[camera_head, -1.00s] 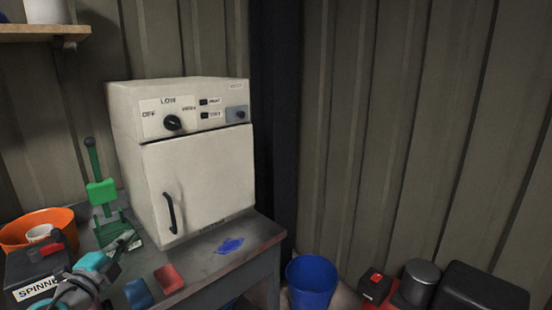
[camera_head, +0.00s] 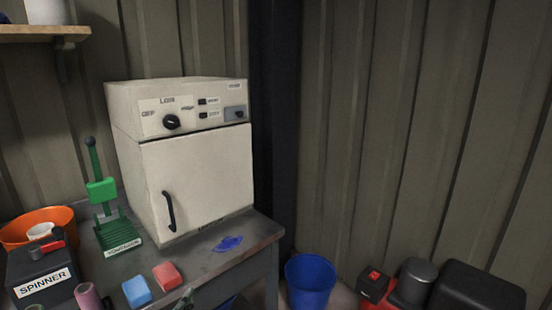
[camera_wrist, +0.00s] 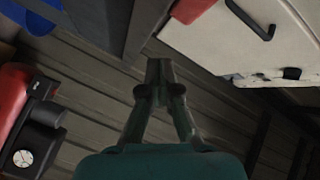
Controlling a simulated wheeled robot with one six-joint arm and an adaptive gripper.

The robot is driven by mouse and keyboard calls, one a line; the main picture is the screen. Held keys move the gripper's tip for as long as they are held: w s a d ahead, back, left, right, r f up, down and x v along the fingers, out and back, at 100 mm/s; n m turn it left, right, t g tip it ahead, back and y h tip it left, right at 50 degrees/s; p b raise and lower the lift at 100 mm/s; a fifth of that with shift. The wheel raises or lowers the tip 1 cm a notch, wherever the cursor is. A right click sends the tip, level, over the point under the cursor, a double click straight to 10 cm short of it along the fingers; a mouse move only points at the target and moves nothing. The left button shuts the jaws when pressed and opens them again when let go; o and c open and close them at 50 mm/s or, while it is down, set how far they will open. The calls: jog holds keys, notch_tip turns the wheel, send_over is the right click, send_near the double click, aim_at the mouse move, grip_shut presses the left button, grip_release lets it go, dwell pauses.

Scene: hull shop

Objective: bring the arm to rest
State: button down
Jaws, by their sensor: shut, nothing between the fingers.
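My gripper (camera_wrist: 159,70) shows in the wrist view with its two fingers together and nothing between them. The wrist view looks past it at the ribbed wall, with the white oven (camera_wrist: 230,40) at upper right and its dark handle in view. The fingers appear apart from everything around them. In the head view most of my arm is out of the picture. A small grey-green tip at the bottom edge may be part of it, but I cannot tell.
The oven (camera_head: 195,180) stands on a grey bench (camera_head: 200,263). Before it lie a blue block (camera_head: 136,292) and a red block (camera_head: 167,276). The green stand (camera_head: 103,190), spinner box (camera_head: 42,280) and orange bowl (camera_head: 25,222) are left. A blue bin (camera_head: 311,284) stands right of the bench.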

jog(key=s+d+f+n+g+y, duration=0.1)
jog(key=s+d+f+n, duration=0.1)
jog(key=s+d+f, duration=0.35)
jog(key=s+d+f+n+g, duration=0.1)
jog(key=s+d+f+n, duration=0.15)
jog(key=d+f, duration=0.65)
jog(key=s+d+f+n+g+y, duration=0.1)
jog(key=s+d+f+n, duration=0.45)
jog(key=s+d, duration=0.85)
jog(key=s+d+r, duration=0.1)
jog(key=s+d, duration=0.3)
jog(key=s, duration=0.4)
jog(key=s+d, duration=0.4)
jog(key=s, duration=0.4)
jog(key=s+d+r+h, duration=0.1)
jog(key=s+d+r, duration=0.1)
jog(key=s+r, duration=0.5)
jog(key=s+d+r+n+t, duration=0.1)
jog(key=s+d+r, duration=0.2)
jog(key=s+r, duration=0.5)
jog(key=shift+d+n+h, duration=0.15)
jog(key=shift+n+h, duration=0.15)
jog(key=shift+h, duration=0.1)
jog(key=shift+w, duration=0.1)
